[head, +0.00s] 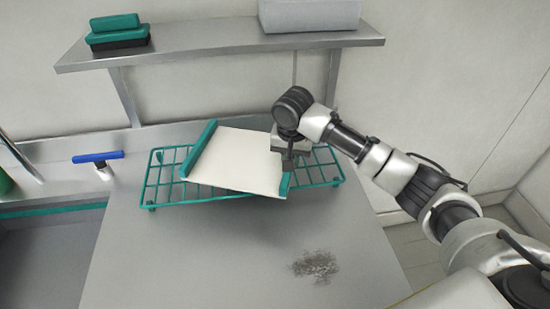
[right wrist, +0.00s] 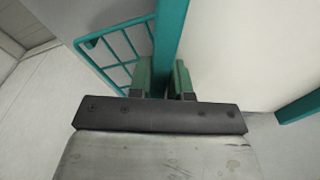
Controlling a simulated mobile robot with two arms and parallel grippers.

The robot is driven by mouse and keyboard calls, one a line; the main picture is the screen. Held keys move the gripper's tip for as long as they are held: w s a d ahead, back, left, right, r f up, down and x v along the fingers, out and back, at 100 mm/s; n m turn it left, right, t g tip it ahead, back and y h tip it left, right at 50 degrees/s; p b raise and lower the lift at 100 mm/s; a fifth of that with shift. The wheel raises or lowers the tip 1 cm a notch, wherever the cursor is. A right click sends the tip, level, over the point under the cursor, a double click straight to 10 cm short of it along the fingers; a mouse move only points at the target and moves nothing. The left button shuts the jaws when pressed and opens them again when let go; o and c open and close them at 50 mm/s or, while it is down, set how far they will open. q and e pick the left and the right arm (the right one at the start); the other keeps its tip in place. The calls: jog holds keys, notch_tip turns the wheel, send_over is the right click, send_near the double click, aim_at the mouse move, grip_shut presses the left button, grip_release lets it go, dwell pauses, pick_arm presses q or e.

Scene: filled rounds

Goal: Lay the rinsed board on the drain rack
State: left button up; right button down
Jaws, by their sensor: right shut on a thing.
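The board (head: 238,162) is white with teal strips at two opposite ends. It is over the middle of the teal wire drain rack (head: 158,186), turned at an angle to it. I cannot tell whether it touches the wires. My right gripper (head: 288,164) is shut on the board's right teal strip. In the right wrist view the strip (right wrist: 171,35) runs between the fingers (right wrist: 169,82), with the white board (right wrist: 225,50) to its right and the rack (right wrist: 122,50) to its left. My left gripper is not in view.
The rack stands at the back of a steel counter (head: 215,265). A sink (head: 45,255) with a blue-handled tap (head: 97,157) is at left. A shelf (head: 215,47) above holds teal-and-black items (head: 118,30) and a grey box (head: 310,14). A dark scuffed patch (head: 316,264) marks the clear front.

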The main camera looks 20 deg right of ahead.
jog(key=w+f, duration=0.1)
jog(key=w, duration=0.1)
jog(key=w+f, duration=0.2)
jog(key=w, duration=0.1)
jog(key=shift+w+d+f+p, duration=0.1)
jog(key=shift+w+p, duration=0.2)
jog(key=shift+w+f, duration=0.3)
notch_tip(320, 180, down, 3)
jog(key=shift+f+p, duration=0.1)
jog(key=shift+p, duration=0.5)
jog(key=shift+f, duration=0.35)
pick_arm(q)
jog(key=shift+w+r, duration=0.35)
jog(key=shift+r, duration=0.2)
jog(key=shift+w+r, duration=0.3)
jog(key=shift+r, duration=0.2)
pick_arm(e)
jog(key=c, duration=1.1)
grip_release()
jog(key=shift+f, duration=0.1)
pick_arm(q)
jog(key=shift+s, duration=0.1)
pick_arm(e)
jog(key=shift+o, duration=0.2)
